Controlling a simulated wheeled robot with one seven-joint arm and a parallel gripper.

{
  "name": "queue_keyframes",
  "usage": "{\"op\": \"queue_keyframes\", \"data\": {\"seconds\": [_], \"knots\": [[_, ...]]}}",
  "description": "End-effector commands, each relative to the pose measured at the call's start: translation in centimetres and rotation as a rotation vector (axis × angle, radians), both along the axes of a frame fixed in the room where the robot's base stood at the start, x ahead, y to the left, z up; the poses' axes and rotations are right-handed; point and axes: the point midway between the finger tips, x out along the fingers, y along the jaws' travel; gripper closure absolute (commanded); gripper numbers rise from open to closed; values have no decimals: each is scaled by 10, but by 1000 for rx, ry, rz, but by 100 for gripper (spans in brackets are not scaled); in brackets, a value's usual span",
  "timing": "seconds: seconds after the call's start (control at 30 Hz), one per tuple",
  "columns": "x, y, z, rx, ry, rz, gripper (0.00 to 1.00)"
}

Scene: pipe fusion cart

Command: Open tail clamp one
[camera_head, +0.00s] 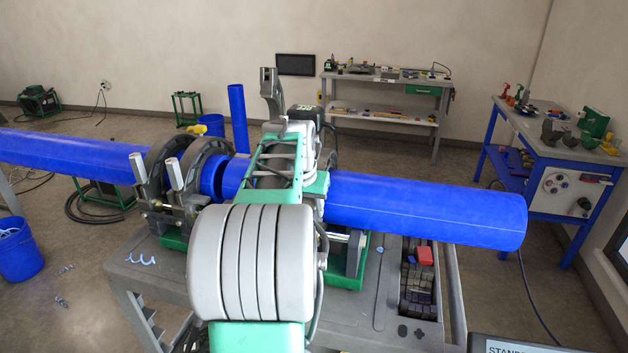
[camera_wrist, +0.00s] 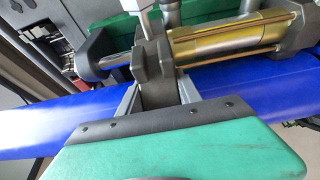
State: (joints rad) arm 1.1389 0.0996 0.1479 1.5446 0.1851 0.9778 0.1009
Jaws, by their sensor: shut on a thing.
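In the wrist view, my gripper (camera_wrist: 157,94) has its two silver fingers shut on a dark grey clamp part (camera_wrist: 153,70), one finger on each side. This part stands over the blue pipe (camera_wrist: 240,88), beside a brass-coloured cylinder (camera_wrist: 232,40). I cannot tell from the views whether it belongs to tail clamp one. In the head view, my arm hides my gripper and the middle of the clamp cart. A grey clamp piece (camera_head: 270,90) stands upright behind my arm. Two dark clamp rings (camera_head: 152,172) with silver upright bolts sit around the pipe on the left.
The long blue pipe (camera_head: 430,208) extends right past the cart top (camera_head: 385,300). A workbench (camera_head: 385,78) stands at the back and a blue-legged table (camera_head: 545,135) at the right. A blue bucket (camera_head: 20,250) is at the left.

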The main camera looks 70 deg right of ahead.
Motion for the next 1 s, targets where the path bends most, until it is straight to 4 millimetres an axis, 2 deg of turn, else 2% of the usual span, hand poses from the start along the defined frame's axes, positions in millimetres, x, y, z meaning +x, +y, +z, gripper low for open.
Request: {"op": "queue_keyframes", "data": {"seconds": [0.03, 0.2, 0.57, 1.0], "knots": [[1, -4, 21, -19, -8, -1, 91], [2, -9, 42, -24, -10, -1, 92], [2, -10, 45, -26, -10, -1, 91], [5, -26, 90, -28, -10, 0, 92]]}}
